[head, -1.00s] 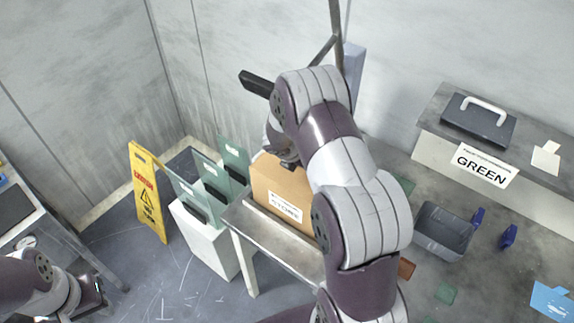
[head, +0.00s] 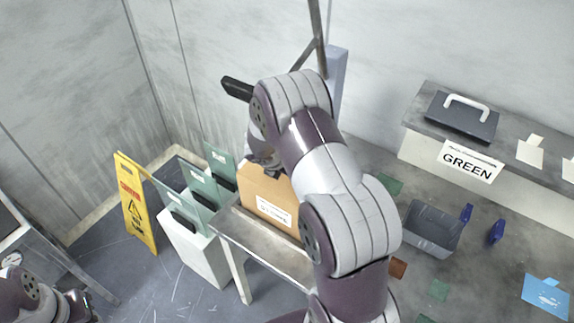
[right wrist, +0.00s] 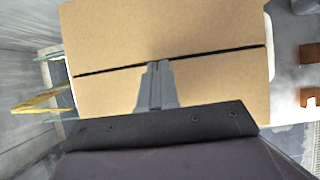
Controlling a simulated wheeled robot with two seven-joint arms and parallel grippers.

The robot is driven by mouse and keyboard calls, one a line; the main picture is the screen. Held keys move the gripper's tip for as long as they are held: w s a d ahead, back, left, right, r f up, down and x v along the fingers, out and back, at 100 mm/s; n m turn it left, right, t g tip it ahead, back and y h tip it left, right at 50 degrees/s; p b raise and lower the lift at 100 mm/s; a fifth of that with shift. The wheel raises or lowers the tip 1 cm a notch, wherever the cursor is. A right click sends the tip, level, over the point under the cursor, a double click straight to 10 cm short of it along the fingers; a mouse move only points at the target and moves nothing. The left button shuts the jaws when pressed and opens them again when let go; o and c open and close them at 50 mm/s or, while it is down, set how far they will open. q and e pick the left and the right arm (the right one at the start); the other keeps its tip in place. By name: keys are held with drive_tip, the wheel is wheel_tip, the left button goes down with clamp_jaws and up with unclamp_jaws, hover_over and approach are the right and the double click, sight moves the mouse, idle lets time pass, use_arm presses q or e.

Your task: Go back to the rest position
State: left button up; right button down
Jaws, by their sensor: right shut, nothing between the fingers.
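My right arm crosses the middle of the head view. My right gripper (right wrist: 156,68) is over a closed cardboard box (right wrist: 170,30) in the right wrist view, its two fingers together with nothing between them. Whether the fingertips touch the box top cannot be told. In the head view the box (head: 268,200) stands on a grey metal table, partly hidden by my arm. My left arm shows at the bottom left of the head view; its gripper (head: 86,304) is small and partly cut off, so its jaws cannot be read.
A yellow caution sign (head: 136,205) and a white stand (head: 195,250) with green panels are left of the box. A dark grey bin (head: 433,228) and blue clips lie to the right. A GREEN-labelled shelf (head: 415,140) holds a dark case (head: 462,115). Walls close the back.

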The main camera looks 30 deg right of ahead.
drive_tip(key=v, duration=0.7)
drive_tip(key=shift+s+a+r, duration=0.1)
drive_tip(key=shift+a+r, duration=0.05)
drive_tip(key=shift+m, duration=0.3)
drive_tip(key=s+a+f+m+y+b, duration=0.1)
drive_tip(key=s+a+m+y+b, duration=0.2)
drive_tip(key=s+a+m, duration=0.4)
drive_tip(key=s+a+f+m+g+y+b, duration=0.1)
drive_tip(key=s+a+m, duration=0.6)
drive_tip(key=m, duration=0.7)
drive_tip(key=s+f+y+b, duration=0.1)
drive_tip(key=s+b, duration=0.1)
drive_tip(key=shift+f+m+y+b, duration=0.25)
drive_tip(key=shift+m+y+b, duration=0.05)
drive_tip(key=shift+y+b, duration=0.1)
drive_tip(key=shift+s, duration=0.15)
